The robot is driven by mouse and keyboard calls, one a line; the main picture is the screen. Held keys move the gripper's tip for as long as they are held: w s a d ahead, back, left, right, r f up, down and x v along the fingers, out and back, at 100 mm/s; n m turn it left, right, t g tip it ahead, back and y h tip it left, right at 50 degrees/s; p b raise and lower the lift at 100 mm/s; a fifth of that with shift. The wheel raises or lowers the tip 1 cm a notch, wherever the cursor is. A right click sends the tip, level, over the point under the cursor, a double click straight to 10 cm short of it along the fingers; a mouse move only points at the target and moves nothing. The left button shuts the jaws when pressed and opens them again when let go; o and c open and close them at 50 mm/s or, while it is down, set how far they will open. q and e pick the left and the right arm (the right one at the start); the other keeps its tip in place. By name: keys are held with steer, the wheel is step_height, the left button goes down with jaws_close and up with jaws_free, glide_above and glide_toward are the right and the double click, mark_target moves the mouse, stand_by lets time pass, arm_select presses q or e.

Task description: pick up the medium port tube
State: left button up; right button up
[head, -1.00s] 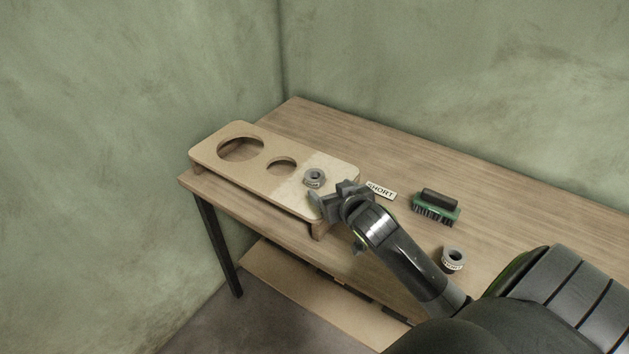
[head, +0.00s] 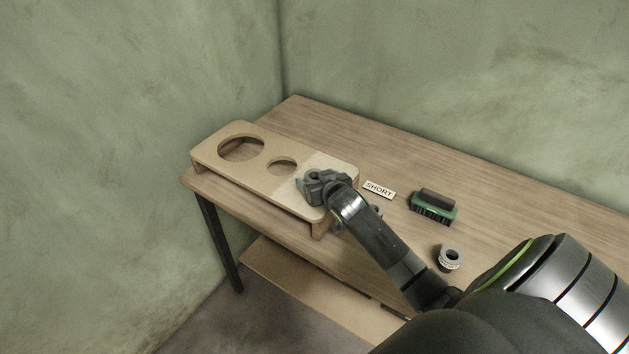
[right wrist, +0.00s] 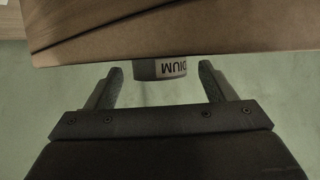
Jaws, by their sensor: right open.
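The medium port tube (right wrist: 160,68), grey with a white label partly reading "DIUM", shows in the right wrist view against the board's edge. It lies between the two fingers of my right gripper (right wrist: 158,85), which is open, with a gap on each side. In the head view my right gripper (head: 312,188) is over the near right end of the raised wooden board (head: 255,180) and mostly hides the tube there. My left gripper is out of view.
The board has two empty round holes. A "SHORT" label card (head: 379,189), a green brush (head: 433,206) and another grey labelled tube (head: 449,258) lie on the table (head: 480,190) to the right. The table's far side is clear.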

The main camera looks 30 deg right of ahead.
steer(key=shift+w+f, duration=0.15)
steer(key=shift+w, duration=0.1)
steer(key=c, duration=1.4)
